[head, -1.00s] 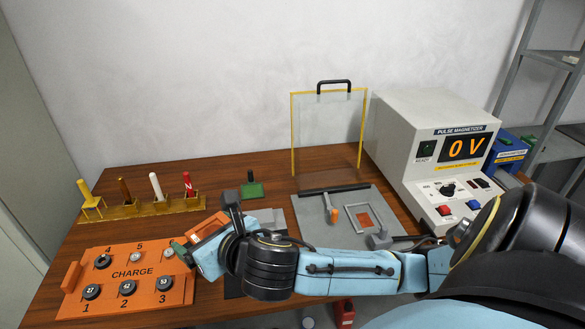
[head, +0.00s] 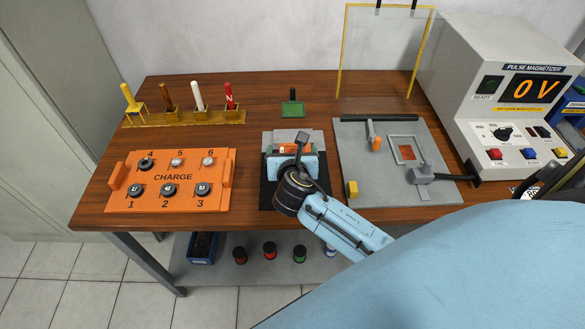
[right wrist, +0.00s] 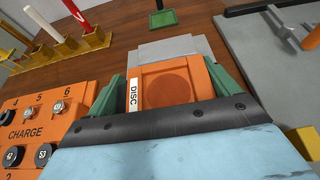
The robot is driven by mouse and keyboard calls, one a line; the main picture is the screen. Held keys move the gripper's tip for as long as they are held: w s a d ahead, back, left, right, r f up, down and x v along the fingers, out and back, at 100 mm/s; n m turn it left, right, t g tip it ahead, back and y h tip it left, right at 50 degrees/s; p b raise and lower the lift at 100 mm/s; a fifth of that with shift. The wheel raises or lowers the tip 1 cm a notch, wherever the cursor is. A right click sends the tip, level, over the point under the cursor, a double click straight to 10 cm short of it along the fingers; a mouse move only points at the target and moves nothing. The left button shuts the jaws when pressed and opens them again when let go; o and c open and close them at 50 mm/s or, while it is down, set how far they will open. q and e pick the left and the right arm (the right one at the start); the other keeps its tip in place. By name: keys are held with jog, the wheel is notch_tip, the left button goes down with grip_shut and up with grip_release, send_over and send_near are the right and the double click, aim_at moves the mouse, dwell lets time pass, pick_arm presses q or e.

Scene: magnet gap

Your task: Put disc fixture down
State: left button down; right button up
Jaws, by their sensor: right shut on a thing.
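The disc fixture (right wrist: 172,84) is an orange block with a round recess and a white "DISC" label. In the right wrist view it sits between the two green fingers of my right gripper (right wrist: 168,90), which is shut on it. In the head view the right gripper (head: 294,152) and the orange fixture (head: 288,147) are over a black mat (head: 268,192) and a light grey plate (head: 284,135). My arm hides part of the mat. I cannot tell whether the fixture's underside touches the surface. My left gripper is not in view.
An orange CHARGE tray (head: 155,205) with numbered discs is left of the gripper. A yellow rack (head: 200,117) of coloured rods and a green-based stand (head: 292,110) are behind. A grey board (head: 350,155), a clear shield (head: 385,50) and the pulse magnetizer (head: 480,60) are right.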

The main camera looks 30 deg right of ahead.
jog(key=shift+f, duration=0.8)
jog(key=shift+f+b, duration=0.8)
jog(key=shift+f, duration=0.95)
jog(key=shift+f, duration=0.15)
jog(key=o, duration=1.3)
jog(key=shift+f, duration=0.1)
